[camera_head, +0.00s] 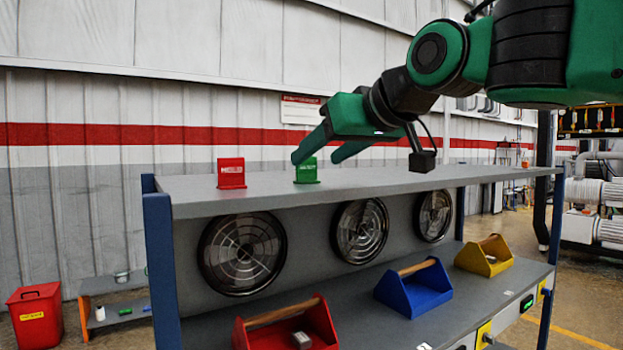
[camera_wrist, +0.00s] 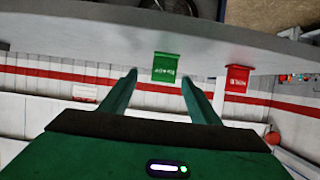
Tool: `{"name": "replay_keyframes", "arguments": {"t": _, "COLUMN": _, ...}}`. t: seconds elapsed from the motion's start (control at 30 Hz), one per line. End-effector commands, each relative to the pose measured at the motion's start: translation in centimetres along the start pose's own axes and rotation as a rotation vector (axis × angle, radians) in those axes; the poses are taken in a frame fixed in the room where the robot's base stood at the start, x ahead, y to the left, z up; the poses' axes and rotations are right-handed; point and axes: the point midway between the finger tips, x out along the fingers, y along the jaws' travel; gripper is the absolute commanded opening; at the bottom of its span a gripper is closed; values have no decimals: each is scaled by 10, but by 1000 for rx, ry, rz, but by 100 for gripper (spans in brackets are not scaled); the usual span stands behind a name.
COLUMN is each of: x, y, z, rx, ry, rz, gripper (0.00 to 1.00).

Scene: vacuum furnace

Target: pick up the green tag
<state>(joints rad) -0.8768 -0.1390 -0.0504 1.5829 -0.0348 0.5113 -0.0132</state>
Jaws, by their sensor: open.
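The green tag (camera_head: 307,173) stands upright on the top shelf (camera_head: 400,185) of the rack. It has white lettering, and it also shows in the wrist view (camera_wrist: 165,67), between and beyond the fingertips. My gripper (camera_head: 315,157) is open and empty, with its fingers pointing toward the tag from the right and slightly above. In the head view the near finger overlaps the tag's upper part. In the wrist view the gripper (camera_wrist: 158,76) has a finger on each side of the tag's line. I cannot tell whether either finger touches it.
A red tag (camera_head: 231,173) stands left of the green tag on the same shelf. Below are a red tool carrier (camera_head: 285,328), a blue one (camera_head: 413,288) and a yellow one (camera_head: 484,256). A red bin (camera_head: 37,318) is on the floor. The shelf's right part looks clear.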

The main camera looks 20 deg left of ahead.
Motion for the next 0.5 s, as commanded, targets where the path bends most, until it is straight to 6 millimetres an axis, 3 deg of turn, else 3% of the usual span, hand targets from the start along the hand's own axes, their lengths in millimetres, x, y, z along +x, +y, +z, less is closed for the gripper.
{"name": "replay_keyframes", "arguments": {"t": 0.4, "x": 48, "y": -6, "z": 0, "rx": 0, "ry": -1, "rz": -1, "gripper": 56}}
{"name": "replay_keyframes", "arguments": {"t": 0.5, "x": 51, "y": -5, "z": 0, "rx": 0, "ry": 1, "rz": 0, "gripper": 56}}
